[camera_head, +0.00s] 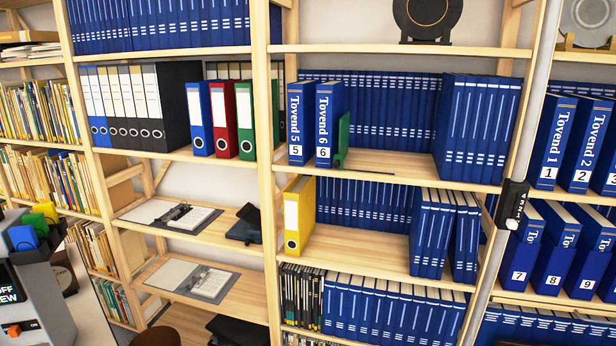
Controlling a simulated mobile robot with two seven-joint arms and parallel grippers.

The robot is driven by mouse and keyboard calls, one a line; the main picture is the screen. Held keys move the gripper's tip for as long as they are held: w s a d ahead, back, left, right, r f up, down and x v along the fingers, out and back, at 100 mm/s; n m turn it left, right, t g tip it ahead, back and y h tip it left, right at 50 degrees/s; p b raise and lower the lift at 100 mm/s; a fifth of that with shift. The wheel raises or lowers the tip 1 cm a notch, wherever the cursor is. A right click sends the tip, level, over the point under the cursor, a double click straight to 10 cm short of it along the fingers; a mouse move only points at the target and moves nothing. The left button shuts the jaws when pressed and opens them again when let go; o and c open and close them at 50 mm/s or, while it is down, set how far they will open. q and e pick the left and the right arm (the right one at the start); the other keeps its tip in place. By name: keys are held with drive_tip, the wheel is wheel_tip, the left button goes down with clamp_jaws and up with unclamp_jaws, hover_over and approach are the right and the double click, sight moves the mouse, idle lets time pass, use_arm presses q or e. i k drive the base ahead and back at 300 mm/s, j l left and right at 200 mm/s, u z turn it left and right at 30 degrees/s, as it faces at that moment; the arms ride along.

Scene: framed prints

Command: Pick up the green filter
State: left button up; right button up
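No item is plainly marked as a filter. Other green things are a green binder (245,120) on the middle-left shelf and a thin green item (342,139) just right of the blue volume numbered 6 (325,125). Neither of my grippers is in this view.
Wooden shelves of books and binders fill the view. A pale pole (520,150) with a black fitting (511,204) runs down the right side.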

sight(40, 223)
drive_tip(key=u, duration=1.45)
drive_tip(key=i+z, duration=0.15)
drive_tip(key=z, duration=0.35)
drive_tip(key=i+j+z, duration=0.15)
drive_tip(key=z, duration=0.3)
drive_tip(key=i+j+z, duration=0.1)
drive_tip(key=z, duration=0.4)
drive_tip(key=j, duration=0.1)
